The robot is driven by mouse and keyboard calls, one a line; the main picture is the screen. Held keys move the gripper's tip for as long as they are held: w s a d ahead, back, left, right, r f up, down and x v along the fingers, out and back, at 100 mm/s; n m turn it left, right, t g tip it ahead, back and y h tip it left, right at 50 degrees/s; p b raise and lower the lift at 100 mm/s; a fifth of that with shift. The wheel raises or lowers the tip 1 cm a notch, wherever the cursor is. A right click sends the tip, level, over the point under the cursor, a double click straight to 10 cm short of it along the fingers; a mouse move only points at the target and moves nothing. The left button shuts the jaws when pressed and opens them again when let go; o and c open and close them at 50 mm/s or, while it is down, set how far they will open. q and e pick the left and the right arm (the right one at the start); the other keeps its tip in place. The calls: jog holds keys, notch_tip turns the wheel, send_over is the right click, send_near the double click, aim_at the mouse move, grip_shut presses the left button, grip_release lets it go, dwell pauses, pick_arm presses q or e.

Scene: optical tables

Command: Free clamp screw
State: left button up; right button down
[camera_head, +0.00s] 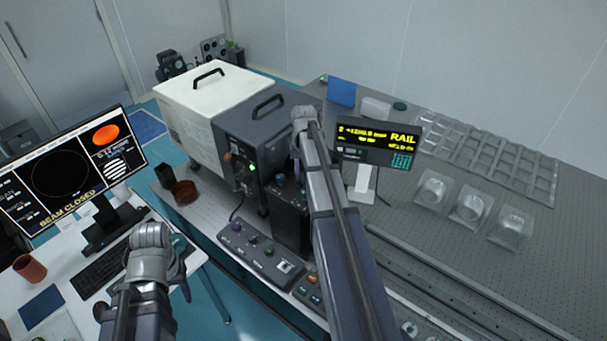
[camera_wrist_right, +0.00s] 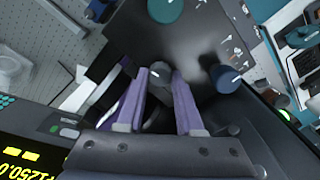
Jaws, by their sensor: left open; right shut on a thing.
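My right gripper (camera_wrist_right: 166,80) is shut on a small dark grey knob (camera_wrist_right: 160,72), which looks like the clamp screw, on a dark panel (camera_wrist_right: 195,45). A teal knob (camera_wrist_right: 165,8) and a dark blue knob (camera_wrist_right: 226,78) sit on the same panel, apart from the fingers.
A display marked RAIL (camera_head: 378,142) stands right of my right arm. A control box (camera_head: 262,255) lies in front of the black unit. A monitor (camera_head: 62,172) reads BEAM CLOSED. Clear-covered parts (camera_head: 470,205) stand on the table at right. A brown bowl (camera_head: 184,192) stands at left.

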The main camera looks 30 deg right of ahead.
jog(key=m, duration=0.6)
jog(key=shift+m, duration=0.3)
jog(key=m, duration=0.6)
jog(key=shift+s, duration=0.15)
dwell(0.4)
jog(key=c, duration=0.5)
grip_release()
jog(key=shift+c, duration=0.2)
jog(key=shift+r, duration=0.1)
notch_tip(320, 180, up, 8)
jog(key=p, duration=0.7)
jog(key=shift+p, duration=0.4)
jog(key=shift+f, duration=0.2)
